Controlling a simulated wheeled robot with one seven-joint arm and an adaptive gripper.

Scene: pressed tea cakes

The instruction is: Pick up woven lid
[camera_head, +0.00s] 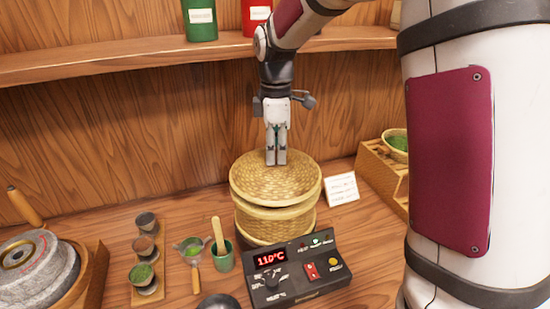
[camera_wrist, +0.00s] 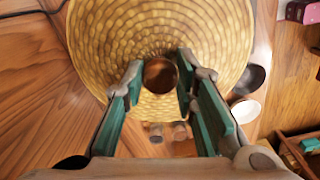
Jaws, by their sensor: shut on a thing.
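The woven lid (camera_head: 258,184) is a round, tan-yellow woven disc at the top of the woven steamer basket (camera_head: 262,229). My gripper (camera_head: 276,160) points down at the lid's middle. In the wrist view the lid (camera_wrist: 100,40) fills the upper middle, and a round brown knob (camera_wrist: 160,75) shows between the two green-padded fingers of my gripper (camera_wrist: 158,80). The fingers are shut on this knob. The lid looks slightly tilted in the head view; I cannot tell whether it is clear of the basket all round.
A control box (camera_head: 297,275) reading 110°C stands in front of the basket. A green cup (camera_head: 223,260) and a strainer (camera_head: 193,250) are at its left, a white card (camera_head: 341,190) at its right. A wooden shelf (camera_head: 130,64) with tins runs behind.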

